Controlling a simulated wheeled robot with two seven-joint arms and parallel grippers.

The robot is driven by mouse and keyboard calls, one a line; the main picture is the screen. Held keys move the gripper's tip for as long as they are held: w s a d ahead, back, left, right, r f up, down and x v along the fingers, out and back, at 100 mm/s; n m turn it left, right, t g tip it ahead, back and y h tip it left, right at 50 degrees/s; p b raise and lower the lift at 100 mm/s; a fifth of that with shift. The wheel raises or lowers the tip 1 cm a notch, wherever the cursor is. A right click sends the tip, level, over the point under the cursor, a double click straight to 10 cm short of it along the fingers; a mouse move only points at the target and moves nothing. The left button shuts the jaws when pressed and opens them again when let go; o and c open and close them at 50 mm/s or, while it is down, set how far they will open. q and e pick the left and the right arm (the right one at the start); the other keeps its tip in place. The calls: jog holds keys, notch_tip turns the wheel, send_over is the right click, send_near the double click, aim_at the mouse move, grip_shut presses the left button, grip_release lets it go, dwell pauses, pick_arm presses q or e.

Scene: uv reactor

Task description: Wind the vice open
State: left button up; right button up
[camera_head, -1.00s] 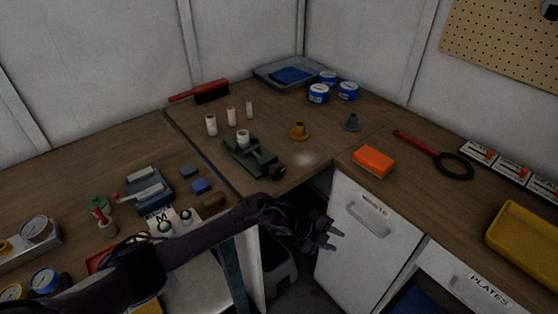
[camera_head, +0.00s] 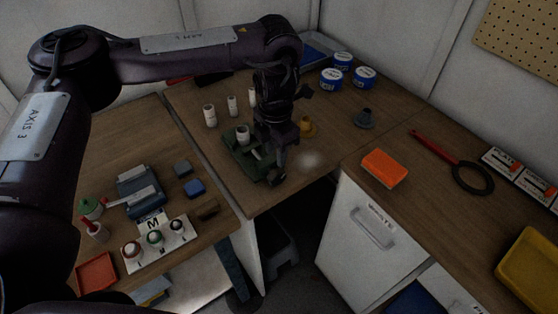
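The small dark green vice (camera_head: 238,155) lies on the wooden corner bench, its screw end toward the bench's front edge. A white cylinder (camera_head: 243,134) stands upright at its jaws. My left gripper (camera_head: 279,168) points down over the screw end of the vice and covers much of it. The dark handle end shows just below the gripper. The fingertips are dark against it, so I cannot tell whether they are open or shut, or whether they touch the handle. My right gripper is out of view.
Several white cylinders (camera_head: 210,115) stand behind the vice. A brass-coloured funnel-shaped piece (camera_head: 306,127) is close to the gripper's right, and a grey one (camera_head: 364,118) is farther right. An orange block (camera_head: 384,168) lies on the right bench. Blue tins (camera_head: 331,79) stand at the back.

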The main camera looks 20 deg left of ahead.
aim_at(276, 171)
pick_arm(q)
notch_tip(276, 171, down, 6)
jog(key=shift+s+f, duration=0.1)
jog(key=shift+f, duration=0.5)
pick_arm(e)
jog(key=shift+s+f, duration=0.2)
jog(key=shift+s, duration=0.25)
pick_arm(q)
grip_shut()
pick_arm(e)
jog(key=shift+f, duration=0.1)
pick_arm(q)
jog(key=shift+f+b, duration=0.1)
jog(key=shift+b, duration=0.25)
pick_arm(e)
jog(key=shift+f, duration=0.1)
